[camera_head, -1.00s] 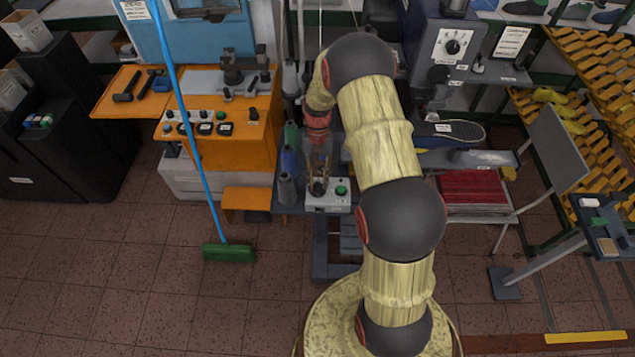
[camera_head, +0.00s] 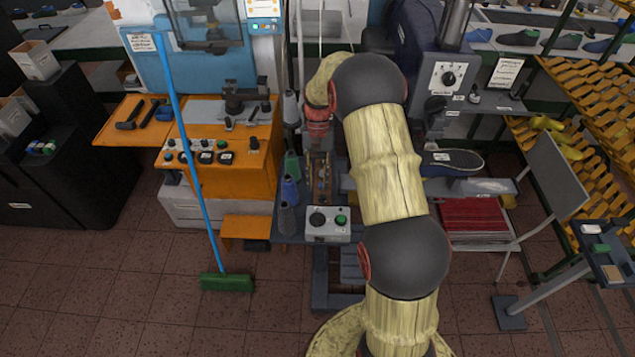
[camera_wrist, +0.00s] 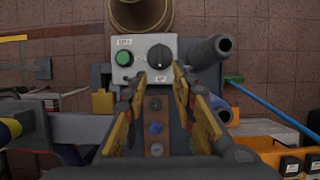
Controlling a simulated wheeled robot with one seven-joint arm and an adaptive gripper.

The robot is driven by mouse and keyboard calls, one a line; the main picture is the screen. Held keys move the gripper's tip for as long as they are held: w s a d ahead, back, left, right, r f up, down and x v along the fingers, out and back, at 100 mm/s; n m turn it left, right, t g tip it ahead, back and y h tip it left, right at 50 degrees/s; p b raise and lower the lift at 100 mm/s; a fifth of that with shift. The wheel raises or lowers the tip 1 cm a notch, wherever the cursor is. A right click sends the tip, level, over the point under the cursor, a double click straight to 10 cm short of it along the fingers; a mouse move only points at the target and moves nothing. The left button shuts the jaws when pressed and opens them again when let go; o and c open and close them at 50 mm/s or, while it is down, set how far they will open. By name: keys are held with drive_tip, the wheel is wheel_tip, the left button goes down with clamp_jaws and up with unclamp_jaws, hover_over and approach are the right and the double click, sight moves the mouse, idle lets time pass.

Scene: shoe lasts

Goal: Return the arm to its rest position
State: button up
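My arm rises through the middle of the head view and bends over to the left at the top. My gripper (camera_head: 320,195) points down over the bench, behind a small grey control box (camera_head: 328,224) with a green button and a black knob. In the wrist view, my gripper (camera_wrist: 158,78) shows two yellow-and-black fingers spread apart with nothing between them. A brown strip with bolts (camera_wrist: 156,127) shows through the gap. The control box (camera_wrist: 145,58) lies just beyond the fingertips. I cannot tell the exact height above the bench.
Dark spools (camera_head: 288,190) stand close left of the gripper. An orange machine (camera_head: 225,150) and a blue-handled broom (camera_head: 190,150) are farther left. A grey machine (camera_head: 447,60), a shoe sole (camera_head: 452,160) and a red stack (camera_head: 472,220) are right. Tiled floor lies open at lower left.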

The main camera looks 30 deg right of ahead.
drive_tip(key=s+a+r+n+t+h+b, duration=0.1)
drive_tip(key=s+a+r+n+t+b, duration=0.2)
drive_tip(key=s, duration=0.9)
drive_tip(key=s+a+r+n+t+h+b, duration=0.1)
drive_tip(key=s+a+r+n+t+b, duration=0.2)
drive_tip(key=s+a+r+t+b, duration=0.3)
drive_tip(key=s+a+r+b, duration=0.2)
drive_tip(key=s+a+r, duration=0.3)
drive_tip(key=a, duration=0.3)
drive_tip(key=shift+s+r+n+h+b, duration=0.3)
drive_tip(key=shift+s+r+b, duration=0.1)
drive_tip(key=shift+s, duration=0.45)
drive_tip(key=shift+d, duration=0.1)
